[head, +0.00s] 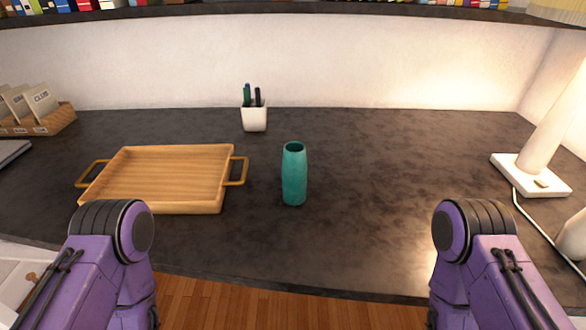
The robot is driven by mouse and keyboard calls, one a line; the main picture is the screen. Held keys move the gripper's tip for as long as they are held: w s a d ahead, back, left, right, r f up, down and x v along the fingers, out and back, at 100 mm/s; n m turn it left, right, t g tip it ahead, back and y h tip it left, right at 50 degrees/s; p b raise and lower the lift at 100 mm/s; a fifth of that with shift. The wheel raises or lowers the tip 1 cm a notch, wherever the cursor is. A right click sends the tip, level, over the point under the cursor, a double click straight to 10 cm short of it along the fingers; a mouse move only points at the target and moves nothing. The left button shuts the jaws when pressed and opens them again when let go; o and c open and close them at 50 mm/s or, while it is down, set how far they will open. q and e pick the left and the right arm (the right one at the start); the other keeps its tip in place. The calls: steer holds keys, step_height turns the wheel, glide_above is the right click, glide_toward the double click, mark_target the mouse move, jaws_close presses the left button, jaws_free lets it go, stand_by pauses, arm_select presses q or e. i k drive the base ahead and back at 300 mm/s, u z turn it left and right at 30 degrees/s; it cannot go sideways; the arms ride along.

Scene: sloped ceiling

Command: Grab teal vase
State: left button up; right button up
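The teal vase (294,176) stands upright on the dark desk (360,200), near the middle of the head view. It is a tall, narrow cylinder with an open top, and nothing touches it. My two purple arms come in at the lower left and lower right, in front of the desk edge. Both arms are apart from the vase. Neither gripper shows in the head view, so I cannot see their fingers.
A wooden tray (160,206) with handles lies left of the vase. A white pen cup (254,119) stands behind it. A lamp base (531,176) and its cord are at right. A card holder (50,122) is at far left. The desk right of the vase is clear.

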mark_target(294, 170)
steer(key=k, duration=0.5)
steer(key=z, duration=3)
steer(key=k, duration=1.4)
steer(key=u, duration=1.35)
